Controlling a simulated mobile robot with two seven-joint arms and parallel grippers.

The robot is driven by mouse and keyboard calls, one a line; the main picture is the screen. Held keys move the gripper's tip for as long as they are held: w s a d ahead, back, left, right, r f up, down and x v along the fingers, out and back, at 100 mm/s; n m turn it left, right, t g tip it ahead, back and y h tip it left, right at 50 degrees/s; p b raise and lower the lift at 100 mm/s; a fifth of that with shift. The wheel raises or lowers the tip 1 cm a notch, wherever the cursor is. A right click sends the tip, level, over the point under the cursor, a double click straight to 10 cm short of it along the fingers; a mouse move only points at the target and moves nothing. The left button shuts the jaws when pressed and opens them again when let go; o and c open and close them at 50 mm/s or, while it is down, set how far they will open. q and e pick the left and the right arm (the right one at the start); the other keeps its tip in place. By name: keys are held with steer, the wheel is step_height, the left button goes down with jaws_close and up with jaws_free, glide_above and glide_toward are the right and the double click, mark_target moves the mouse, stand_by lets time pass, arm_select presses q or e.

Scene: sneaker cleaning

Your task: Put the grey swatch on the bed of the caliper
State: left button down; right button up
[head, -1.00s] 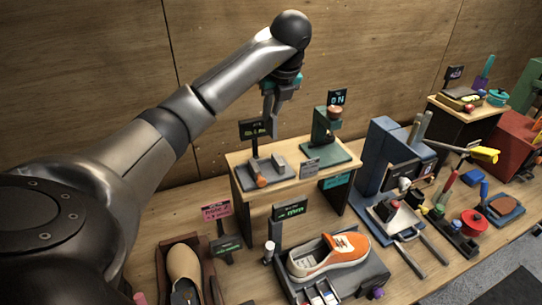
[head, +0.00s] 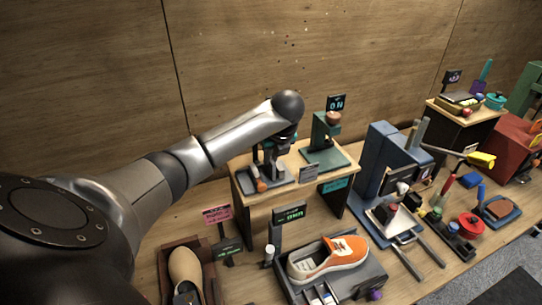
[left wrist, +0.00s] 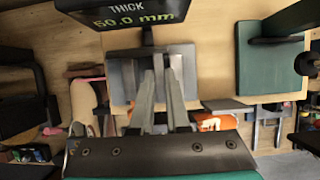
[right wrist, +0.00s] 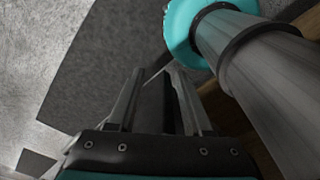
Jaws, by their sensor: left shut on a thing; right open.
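The caliper (head: 284,180) is a grey device with an orange knob on the small wooden stand in the head view. In the left wrist view its grey bed (left wrist: 122,76) lies under my fingers, and its display (left wrist: 138,12) reads THICK 50.0 mm. My left gripper (head: 267,172) points down over the bed; its fingers (left wrist: 161,72) are close together, shut on the grey swatch. The swatch barely stands out from the grey fingers and bed. I cannot tell whether it touches the bed. My right gripper (right wrist: 157,76) is open and empty, away from the stand.
A green device (head: 325,150) stands right of the caliper on the same wooden stand (head: 262,205). An orange sneaker (head: 330,258) in a grey tray is in front. A blue machine (head: 382,160) stands to the right. The wooden wall is behind.

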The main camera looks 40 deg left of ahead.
arm_select(q)
steer(key=c, duration=1.4)
jaws_free()
steer(key=shift+f, duration=0.1)
steer(key=o, duration=0.5)
